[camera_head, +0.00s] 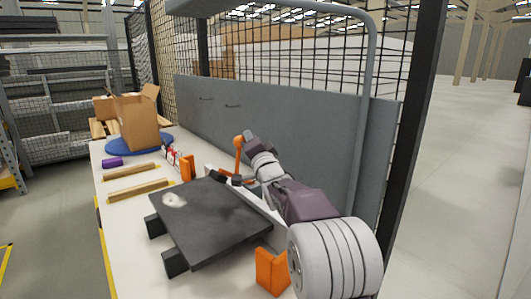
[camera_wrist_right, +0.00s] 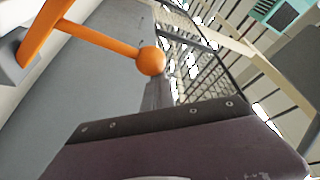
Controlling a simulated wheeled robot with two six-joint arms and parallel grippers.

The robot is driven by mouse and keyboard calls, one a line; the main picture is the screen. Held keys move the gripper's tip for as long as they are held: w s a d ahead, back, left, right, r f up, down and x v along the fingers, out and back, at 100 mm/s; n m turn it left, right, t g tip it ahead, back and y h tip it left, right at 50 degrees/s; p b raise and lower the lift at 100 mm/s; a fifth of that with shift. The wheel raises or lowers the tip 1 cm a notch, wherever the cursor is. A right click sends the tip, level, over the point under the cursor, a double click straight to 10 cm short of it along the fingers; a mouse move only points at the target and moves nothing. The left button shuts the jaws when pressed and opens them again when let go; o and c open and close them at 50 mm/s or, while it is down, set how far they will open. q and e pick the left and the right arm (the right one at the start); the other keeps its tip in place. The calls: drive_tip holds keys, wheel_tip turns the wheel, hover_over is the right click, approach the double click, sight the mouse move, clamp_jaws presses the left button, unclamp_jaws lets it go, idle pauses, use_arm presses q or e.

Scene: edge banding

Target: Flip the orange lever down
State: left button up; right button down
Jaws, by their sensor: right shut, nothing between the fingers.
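The orange lever (camera_head: 238,155) stands upright near the back of the workbench in the head view, in front of the grey panel. In the right wrist view the lever (camera_wrist_right: 95,41) runs from its orange arm at the upper left to a round orange ball knob (camera_wrist_right: 151,61). My right gripper (camera_head: 249,136) is at the lever's top end in the head view. In the wrist view the shut right gripper (camera_wrist_right: 157,88) has its tips close by the ball, with nothing held. I cannot tell whether they touch. My left gripper is out of view.
A dark board (camera_head: 215,225) on black blocks fills the middle of the white bench. Orange blocks (camera_head: 271,271) stand at its near right and beyond its far edge. Wooden strips (camera_head: 138,188) and a cardboard box (camera_head: 137,121) are to the left. The grey panel (camera_head: 300,150) bounds the back.

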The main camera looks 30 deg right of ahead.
drive_tip(key=a+f+n+t+y+b, duration=0.2)
drive_tip(key=a+f+n+b, duration=0.3)
drive_tip(key=a+n+b, duration=0.4)
drive_tip(key=shift+s+a+n+y+b, duration=0.35)
drive_tip(key=shift+a+n+y+b, duration=0.1)
drive_tip(key=shift+y+b, duration=0.55)
drive_tip(key=shift+f, duration=0.1)
